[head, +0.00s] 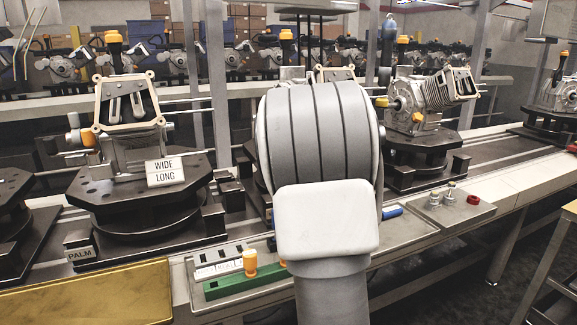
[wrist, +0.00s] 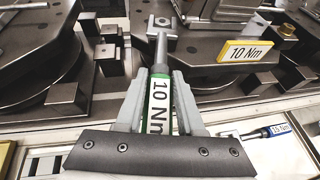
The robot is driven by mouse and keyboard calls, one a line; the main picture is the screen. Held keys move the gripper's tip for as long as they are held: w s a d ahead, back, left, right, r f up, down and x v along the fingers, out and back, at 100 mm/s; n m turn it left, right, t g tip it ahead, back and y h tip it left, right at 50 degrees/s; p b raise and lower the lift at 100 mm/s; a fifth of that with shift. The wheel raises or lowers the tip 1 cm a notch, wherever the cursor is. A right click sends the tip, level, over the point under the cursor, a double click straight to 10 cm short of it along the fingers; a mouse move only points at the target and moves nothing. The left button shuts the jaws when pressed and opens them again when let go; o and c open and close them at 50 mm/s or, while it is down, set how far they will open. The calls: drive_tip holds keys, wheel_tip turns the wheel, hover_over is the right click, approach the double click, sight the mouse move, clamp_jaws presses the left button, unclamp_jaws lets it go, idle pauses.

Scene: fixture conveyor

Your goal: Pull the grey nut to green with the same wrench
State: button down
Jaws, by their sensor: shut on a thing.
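In the wrist view my gripper (wrist: 160,95) is shut on a torque wrench (wrist: 159,97) with a green handle and a "10 Nm" label. Its grey shaft points away from me and ends in a square head (wrist: 163,24) with a dark centre, over or against the dark fixture base; I cannot tell whether it touches. I cannot make out the grey nut or any green mark on it. A yellow-framed "10 Nm" sign (wrist: 252,52) stands on the fixture to the right of the head. In the head view my own arm hides the gripper and wrench.
A blue-handled wrench (wrist: 268,131) lies at the right; its handle also shows in the head view (head: 391,212). A fixture with a "WIDE LONG" sign (head: 165,172) stands left, an engine casing (head: 420,100) right. A green holder (head: 245,284) and a button panel (head: 440,207) line the front.

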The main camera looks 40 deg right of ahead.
drive_tip(key=shift+s+a+r+b, duration=0.2)
drive_tip(key=shift+s+r+b, duration=0.1)
drive_tip(key=shift+s, duration=0.3)
drive_tip(key=shift+s+a+b, duration=0.3)
drive_tip(key=shift+s+b, duration=0.05)
drive_tip(key=shift+s, duration=0.3)
drive_tip(key=shift+s+a+b, duration=0.25)
drive_tip(key=shift+s+b, duration=0.05)
drive_tip(key=shift+s, duration=0.3)
drive_tip(key=shift+r, duration=0.15)
drive_tip(key=shift+r+p, duration=1.6)
drive_tip(key=shift+r, duration=0.1)
drive_tip(key=c, duration=1.2)
unclamp_jaws()
clamp_jaws()
